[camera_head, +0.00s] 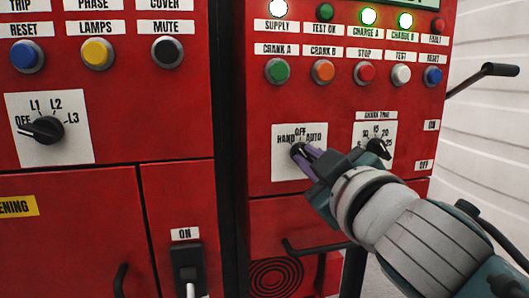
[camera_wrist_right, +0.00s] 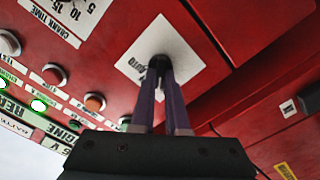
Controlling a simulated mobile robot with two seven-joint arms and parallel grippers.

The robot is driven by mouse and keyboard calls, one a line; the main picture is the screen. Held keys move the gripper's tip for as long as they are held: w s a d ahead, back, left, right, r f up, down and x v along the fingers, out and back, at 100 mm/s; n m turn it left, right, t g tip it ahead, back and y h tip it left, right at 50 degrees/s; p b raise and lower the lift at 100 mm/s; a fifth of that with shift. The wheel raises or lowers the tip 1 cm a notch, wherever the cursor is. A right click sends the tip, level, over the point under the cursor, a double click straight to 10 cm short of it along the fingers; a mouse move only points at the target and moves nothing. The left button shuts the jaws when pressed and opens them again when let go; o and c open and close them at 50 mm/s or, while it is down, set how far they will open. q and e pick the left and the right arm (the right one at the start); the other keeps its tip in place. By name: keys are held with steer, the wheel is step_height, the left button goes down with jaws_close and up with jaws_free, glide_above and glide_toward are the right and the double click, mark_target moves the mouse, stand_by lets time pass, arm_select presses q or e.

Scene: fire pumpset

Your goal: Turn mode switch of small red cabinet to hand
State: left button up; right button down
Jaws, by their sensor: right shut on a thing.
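The small red cabinet (camera_head: 345,110) stands on the right in the head view. Its mode switch (camera_head: 297,150) is a black knob on a white plate (camera_head: 285,172) marked HAND, OFF and AUTO. My right gripper (camera_head: 306,154) reaches it from the lower right, with its purple fingers shut on the knob. The right wrist view also shows the black knob (camera_wrist_right: 160,63) between the two fingertips (camera_wrist_right: 160,77). The fingers hide part of the knob, so I cannot tell its exact setting. My left gripper is not in view.
A crank-time knob (camera_head: 379,148) sits just right of the mode switch, close to my right gripper. Several push buttons (camera_head: 323,71) line the panel above. A handle (camera_head: 315,246) juts out below. A larger red cabinet (camera_head: 110,130) with a selector (camera_head: 42,130) stands at left.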

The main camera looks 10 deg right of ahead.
steer(key=shift+n, duration=0.6)
steer(key=c, duration=0.9)
jaws_free()
steer(key=shift+s, duration=0.1)
steer(key=s, duration=0.9)
steer(key=shift+s+d+p, duration=0.15)
steer(key=shift+s+p, duration=0.15)
steer(key=shift+s, duration=0.1)
